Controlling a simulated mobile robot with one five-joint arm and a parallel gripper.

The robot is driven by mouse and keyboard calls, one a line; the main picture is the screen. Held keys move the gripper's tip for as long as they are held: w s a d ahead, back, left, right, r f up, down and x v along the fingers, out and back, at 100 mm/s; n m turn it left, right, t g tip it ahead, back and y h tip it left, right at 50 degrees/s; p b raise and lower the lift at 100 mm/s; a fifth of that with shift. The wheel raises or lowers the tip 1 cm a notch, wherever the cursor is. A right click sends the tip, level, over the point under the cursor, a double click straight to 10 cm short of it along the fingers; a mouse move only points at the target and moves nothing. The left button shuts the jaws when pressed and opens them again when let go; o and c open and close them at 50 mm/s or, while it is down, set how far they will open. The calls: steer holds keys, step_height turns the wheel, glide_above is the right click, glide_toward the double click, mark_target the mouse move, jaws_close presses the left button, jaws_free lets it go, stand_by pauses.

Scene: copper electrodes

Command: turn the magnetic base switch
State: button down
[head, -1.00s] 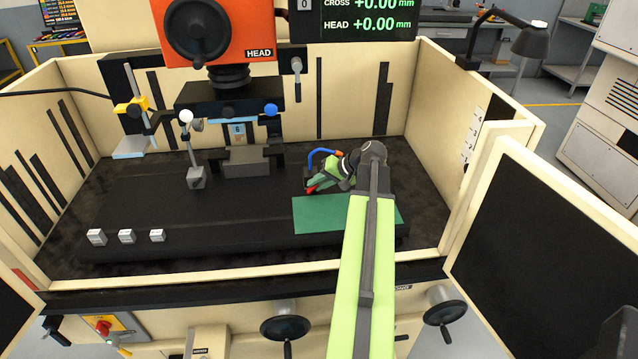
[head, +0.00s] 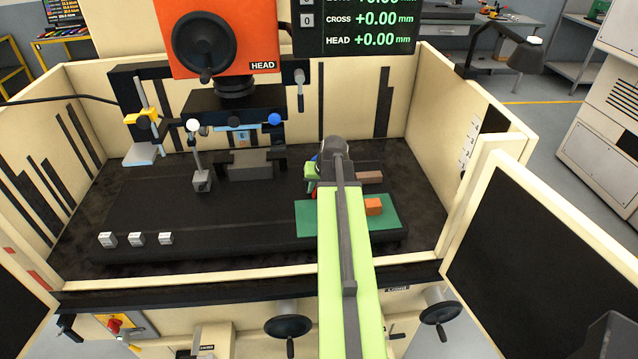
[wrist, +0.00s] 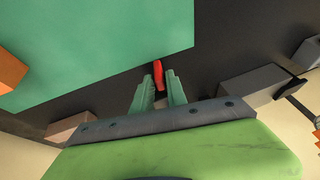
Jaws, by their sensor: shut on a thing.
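A small red lever (wrist: 158,70), which I take to be the magnetic base switch, stands between the tips of my gripper (wrist: 159,80) in the wrist view. The two green fingers are closed around its near end. In the head view the red lever (head: 313,191) shows as a sliver just left of my arm, by the back left corner of the green mat (head: 318,226). My arm hides most of my gripper and the lever's base there. A bit of blue hose (head: 316,158) shows behind my gripper.
An orange block (head: 374,207) lies on the mat and a brownish block (head: 369,177) behind it. A grey vise (head: 250,165) and an indicator stand (head: 201,180) are to the left. Several small metal blocks (head: 137,239) line the front left. The black table (head: 150,200) between is clear.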

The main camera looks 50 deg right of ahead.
steer(key=shift+w+a+g+h, duration=0.1)
steer(key=shift+a+g+h, duration=0.05)
steer(key=shift+g+h, duration=0.25)
stand_by(0.3)
steer(key=c, duration=1.3)
jaws_free()
steer(key=shift+r+p, duration=0.1)
steer(key=shift+p, duration=0.2)
